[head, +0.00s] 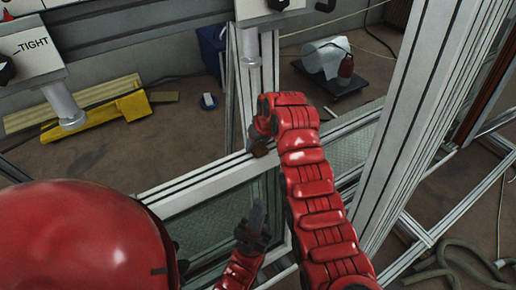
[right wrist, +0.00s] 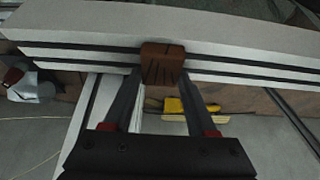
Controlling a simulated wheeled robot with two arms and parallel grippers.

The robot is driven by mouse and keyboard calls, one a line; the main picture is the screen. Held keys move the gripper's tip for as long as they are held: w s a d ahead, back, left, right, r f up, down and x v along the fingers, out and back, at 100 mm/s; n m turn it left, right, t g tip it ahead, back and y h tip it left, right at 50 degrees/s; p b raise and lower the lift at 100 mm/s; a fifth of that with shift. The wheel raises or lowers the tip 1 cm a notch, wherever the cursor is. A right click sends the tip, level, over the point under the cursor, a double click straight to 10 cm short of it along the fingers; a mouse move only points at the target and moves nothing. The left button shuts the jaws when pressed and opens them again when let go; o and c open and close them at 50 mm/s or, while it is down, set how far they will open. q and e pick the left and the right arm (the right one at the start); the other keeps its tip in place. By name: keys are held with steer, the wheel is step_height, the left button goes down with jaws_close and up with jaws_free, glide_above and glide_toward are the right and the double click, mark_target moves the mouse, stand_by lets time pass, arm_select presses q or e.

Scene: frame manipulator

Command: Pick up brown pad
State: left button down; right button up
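The brown pad (right wrist: 162,62) is a small block on the near side of a grey metal frame beam (right wrist: 240,60) in the right wrist view. The two dark fingers of my right gripper (right wrist: 162,74) straddle it, one tip close against each side; I cannot tell whether they press on it. In the head view the brown pad (head: 259,149) shows partly beneath my red right wrist, at the frame's beam. My left gripper (head: 256,220) is low in the head view, over the glass panel, away from the pad; its finger opening is not clear.
A thick metal upright (head: 405,130) stands right of my right arm. A white panel marked TIGHT (head: 30,45) is at the upper left. Yellow objects (head: 100,115) and a blue box (head: 212,48) lie beyond the frame. A hose (head: 450,260) lies at lower right.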

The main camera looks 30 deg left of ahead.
jaws_close()
